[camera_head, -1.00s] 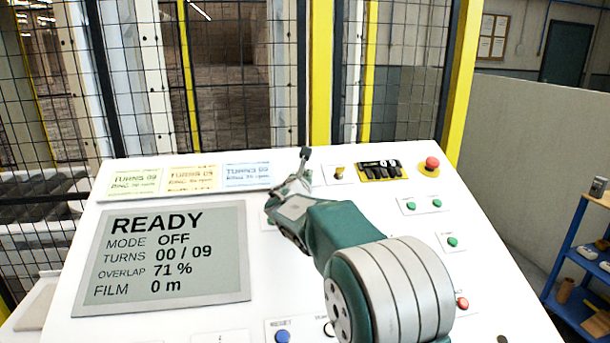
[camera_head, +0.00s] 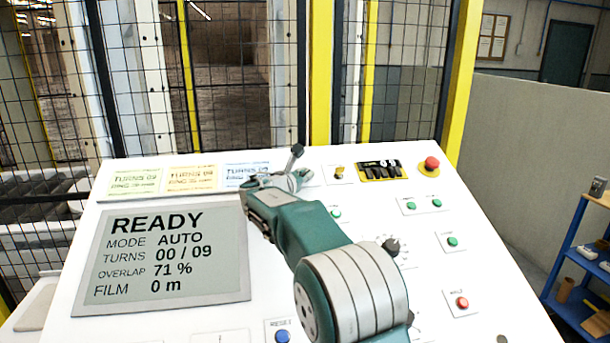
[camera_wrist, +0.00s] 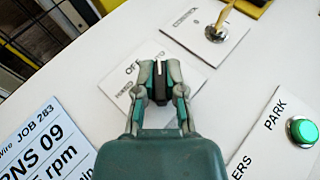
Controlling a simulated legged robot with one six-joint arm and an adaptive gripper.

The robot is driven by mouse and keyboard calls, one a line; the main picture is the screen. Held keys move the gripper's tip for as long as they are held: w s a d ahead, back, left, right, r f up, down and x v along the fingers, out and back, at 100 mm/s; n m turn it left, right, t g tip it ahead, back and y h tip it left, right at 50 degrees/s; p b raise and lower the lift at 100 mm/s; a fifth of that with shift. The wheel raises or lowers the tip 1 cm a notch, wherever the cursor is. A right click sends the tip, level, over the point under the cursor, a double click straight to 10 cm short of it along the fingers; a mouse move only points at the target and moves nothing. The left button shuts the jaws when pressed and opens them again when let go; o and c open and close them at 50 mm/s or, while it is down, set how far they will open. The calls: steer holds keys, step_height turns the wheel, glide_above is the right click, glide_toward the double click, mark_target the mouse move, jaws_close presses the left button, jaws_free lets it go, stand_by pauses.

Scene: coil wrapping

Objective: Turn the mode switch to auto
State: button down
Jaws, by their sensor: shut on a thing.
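The mode switch (camera_wrist: 158,78) is a black knob with a white line on a white plate (camera_wrist: 190,58) in the wrist view. Letters "OF" show above it on the plate; the other labels are partly hidden. My gripper (camera_wrist: 158,84) has its two fingers on either side of the knob and is shut on it. In the head view my gripper (camera_head: 278,182) is at the panel's upper middle, hiding most of the switch. The display (camera_head: 175,258) reads READY, MODE AUTO, TURNS 00 / 09, OVERLAP 71 %, FILM 0 m.
A key switch (camera_head: 339,172), a red mushroom button (camera_head: 431,163) and several green buttons sit right of my gripper. A black knob (camera_head: 391,247) and a blue RESET button (camera_head: 282,336) are nearer. Colored job cards (camera_head: 193,177) lie left. A mesh fence stands behind the panel.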

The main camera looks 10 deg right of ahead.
steer(key=shift+f, duration=0.2)
steer(key=c, duration=0.7)
jaws_free()
steer(key=shift+w+a, duration=0.1)
steer(key=shift+s+a+r, duration=0.1)
steer(key=shift+s+a, duration=0.05)
steer(key=shift+s, duration=0.1)
steer(key=v, duration=1.1)
steer(key=shift+s+a, duration=0.2)
